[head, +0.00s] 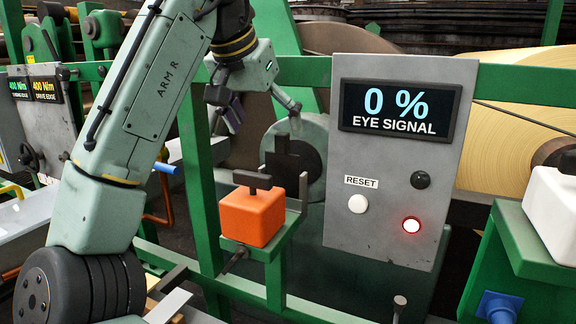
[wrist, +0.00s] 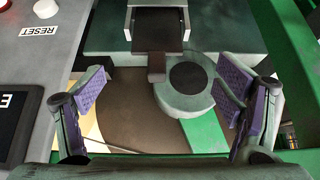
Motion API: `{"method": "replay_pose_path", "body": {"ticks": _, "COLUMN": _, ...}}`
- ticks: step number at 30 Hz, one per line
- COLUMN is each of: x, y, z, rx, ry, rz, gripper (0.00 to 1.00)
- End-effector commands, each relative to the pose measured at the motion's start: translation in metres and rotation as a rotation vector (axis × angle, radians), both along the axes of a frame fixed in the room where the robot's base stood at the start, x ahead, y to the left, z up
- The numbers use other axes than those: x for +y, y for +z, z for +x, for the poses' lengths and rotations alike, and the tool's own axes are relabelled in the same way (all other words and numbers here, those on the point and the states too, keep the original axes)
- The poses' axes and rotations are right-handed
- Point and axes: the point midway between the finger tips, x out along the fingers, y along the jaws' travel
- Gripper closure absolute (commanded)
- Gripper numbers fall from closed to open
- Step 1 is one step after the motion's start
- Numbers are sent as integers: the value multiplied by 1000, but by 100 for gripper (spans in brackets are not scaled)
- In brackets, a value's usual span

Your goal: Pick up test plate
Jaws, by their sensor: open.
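The dark thing that looks like the test plate (head: 292,163) stands upright in the head view, a flat dark plate with a narrow tab on top, left of the grey panel. In the wrist view a dark plate (wrist: 158,30) with a small tab sits in a grey frame at the top middle, ahead of my fingers. My gripper (head: 262,118) is open and empty in the head view, above and a little left of the plate. In the wrist view my gripper (wrist: 163,95) shows its purple-padded fingers wide apart, the tab between and beyond them, not touching.
An orange block (head: 252,216) with a dark T-handle sits on a green bracket in front of the plate. The grey panel (head: 380,250) at right reads 0 % EYE SIGNAL, with a lit red lamp (head: 411,225) and a white RESET button (head: 358,204). Green rails cross behind.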

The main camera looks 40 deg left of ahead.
Motion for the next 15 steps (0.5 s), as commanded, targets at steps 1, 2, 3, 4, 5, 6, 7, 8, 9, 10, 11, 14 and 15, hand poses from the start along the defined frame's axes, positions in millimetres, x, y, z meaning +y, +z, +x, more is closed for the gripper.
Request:
{"method": "replay_pose_path", "body": {"ticks": 1, "x": 0, "y": -9, "z": 6, "rx": 0, "ry": -5, "rz": -3, "gripper": 15}}
{"method": "replay_pose_path", "body": {"ticks": 2, "x": 1, "y": -12, "z": 8, "rx": 1, "ry": -3, "rz": -1, "gripper": 15}}
{"method": "replay_pose_path", "body": {"ticks": 3, "x": 2, "y": -17, "z": 11, "rx": 2, "ry": 0, "rz": 0, "gripper": 15}}
{"method": "replay_pose_path", "body": {"ticks": 4, "x": 3, "y": -20, "z": 13, "rx": 2, "ry": 0, "rz": 0, "gripper": 15}}
{"method": "replay_pose_path", "body": {"ticks": 5, "x": 3, "y": -23, "z": 15, "rx": 1, "ry": 0, "rz": 0, "gripper": 15}}
{"method": "replay_pose_path", "body": {"ticks": 6, "x": 4, "y": -27, "z": 17, "rx": 2, "ry": 1, "rz": -1, "gripper": 15}}
{"method": "replay_pose_path", "body": {"ticks": 7, "x": 4, "y": -29, "z": 18, "rx": 2, "ry": 1, "rz": -1, "gripper": 15}}
{"method": "replay_pose_path", "body": {"ticks": 8, "x": 4, "y": -30, "z": 19, "rx": 1, "ry": 0, "rz": 0, "gripper": 15}}
{"method": "replay_pose_path", "body": {"ticks": 9, "x": 4, "y": -32, "z": 20, "rx": 0, "ry": 0, "rz": 0, "gripper": 15}}
{"method": "replay_pose_path", "body": {"ticks": 10, "x": 4, "y": -33, "z": 21, "rx": 1, "ry": 0, "rz": 0, "gripper": 15}}
{"method": "replay_pose_path", "body": {"ticks": 11, "x": 4, "y": -35, "z": 23, "rx": 1, "ry": 1, "rz": 1, "gripper": 15}}
{"method": "replay_pose_path", "body": {"ticks": 14, "x": 5, "y": -46, "z": 30, "rx": 3, "ry": 0, "rz": 1, "gripper": 15}}
{"method": "replay_pose_path", "body": {"ticks": 15, "x": 5, "y": -51, "z": 33, "rx": 3, "ry": 1, "rz": 0, "gripper": 15}}
